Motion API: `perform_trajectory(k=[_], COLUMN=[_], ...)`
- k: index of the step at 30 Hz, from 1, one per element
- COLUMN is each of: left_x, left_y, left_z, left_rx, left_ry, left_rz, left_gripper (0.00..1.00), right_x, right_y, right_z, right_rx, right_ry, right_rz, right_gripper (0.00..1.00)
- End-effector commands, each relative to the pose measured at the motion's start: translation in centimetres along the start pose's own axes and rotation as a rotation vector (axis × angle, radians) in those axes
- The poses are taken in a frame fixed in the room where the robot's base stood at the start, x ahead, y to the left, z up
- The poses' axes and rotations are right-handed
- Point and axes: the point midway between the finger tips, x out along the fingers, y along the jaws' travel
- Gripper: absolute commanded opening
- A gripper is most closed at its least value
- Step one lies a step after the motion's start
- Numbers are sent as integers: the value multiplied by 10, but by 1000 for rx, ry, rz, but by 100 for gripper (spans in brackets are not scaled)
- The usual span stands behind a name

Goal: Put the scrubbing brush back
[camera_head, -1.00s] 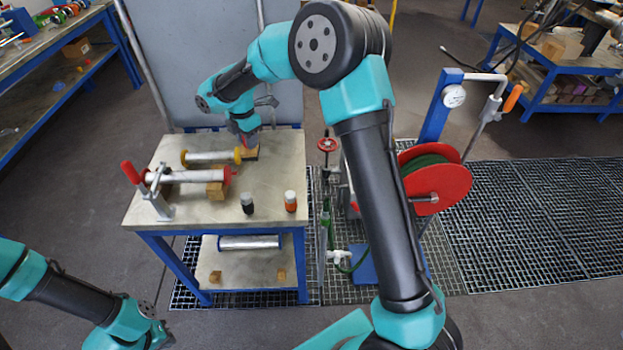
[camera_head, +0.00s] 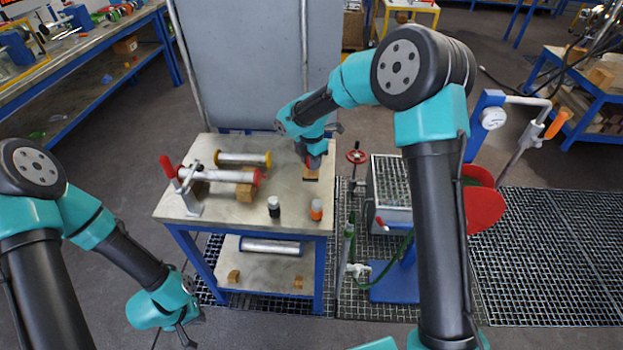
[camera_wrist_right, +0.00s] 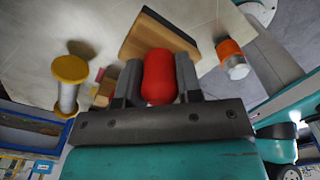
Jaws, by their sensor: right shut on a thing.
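The scrubbing brush has a wooden block (camera_head: 311,173) with a dark underside and a red grip (camera_wrist_right: 158,78). My right gripper (camera_head: 314,160) is shut on the red grip, which sits between its two fingers in the right wrist view. The brush is at the right part of the bench top (camera_head: 290,195), in the head view. I cannot tell whether it touches the bench. My left gripper (camera_head: 190,334) hangs low at the front left, away from the bench; its opening is unclear.
A yellow-flanged vessel (camera_head: 243,158) and a red-flanged vessel (camera_head: 225,176) on a wooden block lie to the left. A black-capped bottle (camera_head: 273,206) and an orange bottle (camera_head: 316,209) stand at the bench's front. A red valve wheel (camera_head: 356,156) is right of the bench.

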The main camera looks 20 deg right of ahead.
Motion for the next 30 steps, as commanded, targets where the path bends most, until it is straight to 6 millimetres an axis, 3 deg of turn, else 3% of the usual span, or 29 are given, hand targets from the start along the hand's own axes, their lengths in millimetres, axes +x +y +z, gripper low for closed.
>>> perform_trajectory(k=[6, 17, 24, 30], left_x=[0, 0, 0, 0], left_y=[0, 0, 0, 0], left_z=[0, 0, 0, 0], left_rx=[0, 0, 0, 0], left_ry=[0, 0, 0, 0], left_rz=[0, 0, 0, 0], left_gripper=[0, 0, 0, 0], right_x=[28, 31, 60, 66], right_y=[0, 0, -1, 0], right_z=[0, 0, 0, 0], right_rx=[1, 0, 1, 0], right_ry=[0, 0, 1, 0], right_rz=[-1, 0, -3, 2], right_gripper=[14, 14, 14, 14])
